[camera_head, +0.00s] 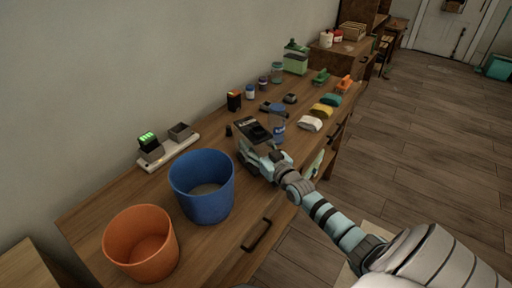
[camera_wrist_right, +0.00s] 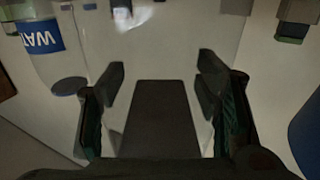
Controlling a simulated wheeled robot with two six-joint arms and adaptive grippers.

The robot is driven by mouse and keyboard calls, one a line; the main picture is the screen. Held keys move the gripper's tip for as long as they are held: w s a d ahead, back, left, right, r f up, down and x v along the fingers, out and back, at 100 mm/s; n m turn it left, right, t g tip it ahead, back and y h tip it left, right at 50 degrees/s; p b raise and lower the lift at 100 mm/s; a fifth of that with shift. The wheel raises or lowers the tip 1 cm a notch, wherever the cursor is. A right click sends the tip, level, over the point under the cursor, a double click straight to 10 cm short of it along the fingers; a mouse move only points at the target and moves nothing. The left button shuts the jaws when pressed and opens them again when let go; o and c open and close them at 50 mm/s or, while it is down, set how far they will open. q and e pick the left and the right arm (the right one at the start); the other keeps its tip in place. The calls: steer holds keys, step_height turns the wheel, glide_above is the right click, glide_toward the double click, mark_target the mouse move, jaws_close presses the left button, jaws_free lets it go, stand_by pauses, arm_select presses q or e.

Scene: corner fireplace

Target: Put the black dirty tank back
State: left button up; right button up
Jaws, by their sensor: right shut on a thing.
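My right gripper (camera_head: 258,143) is over the desk, just beyond the blue bucket. It is shut on a dark boxy thing, which I take to be the black dirty tank (camera_head: 251,129). In the right wrist view a plain dark block (camera_wrist_right: 156,115) sits between the two fingers of the right gripper (camera_wrist_right: 158,78). The gripper hides part of the tank, and I cannot tell whether its underside touches anything. A white charger-like base (camera_head: 167,153) with a green-lit dark block and a grey block stands by the wall at the left. My left gripper is not in view.
A blue bucket (camera_head: 202,187) and an orange bucket (camera_head: 141,243) stand on the wooden desk (camera_head: 97,207) at the near left. A clear bottle with a blue label (camera_head: 278,128) stands close beside the gripper. Several jars, sponges and brushes (camera_head: 346,84) fill the far end.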

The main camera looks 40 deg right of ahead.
mark_target(264, 151)
steer(key=o, duration=1.4)
steer(key=shift+r, duration=0.2)
steer(key=s+p, duration=0.4)
steer(key=shift+s+a+r+p, duration=0.2)
steer(key=shift+a+r+p, duration=0.05)
steer(key=shift+p, duration=0.05)
steer(key=s+p, duration=0.1)
steer(key=s, duration=0.1)
steer(key=s+p, duration=0.1)
steer(key=s, duration=0.2)
steer(key=s+p, duration=0.1)
steer(key=s, duration=0.1)
steer(key=shift+s+a+f, duration=0.25)
steer(key=shift+s+a, duration=0.05)
steer(key=shift+a, duration=0.1)
steer(key=shift+f, duration=0.1)
